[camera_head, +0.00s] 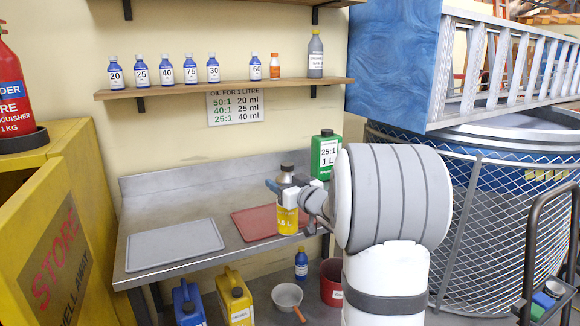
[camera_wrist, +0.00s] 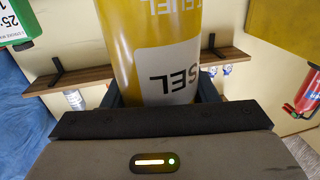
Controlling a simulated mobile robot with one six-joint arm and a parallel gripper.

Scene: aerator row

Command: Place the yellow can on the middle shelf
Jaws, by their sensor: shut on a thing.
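The yellow can (camera_head: 287,219) is held above the steel bench, in front of the wall, and looks roughly upright in the head view. My gripper (camera_head: 289,196) is shut on it. In the wrist view the can (camera_wrist: 160,45) fills the middle between my gripper's fingers (camera_wrist: 160,92), its white label upside down; its far end is out of frame. The middle shelf (camera_head: 180,91) is a wooden board on the wall, higher than the can and to its upper left. Part of a wooden shelf also shows behind the can in the wrist view (camera_wrist: 70,78).
Several blue bottles (camera_head: 213,68), an orange-white bottle (camera_head: 275,67) and a grey bottle (camera_head: 315,55) stand on the shelf, with a gap right of the "30" bottle. The bench holds a grey tray (camera_head: 175,244), a red mat (camera_head: 262,222) and a green jug (camera_head: 325,155).

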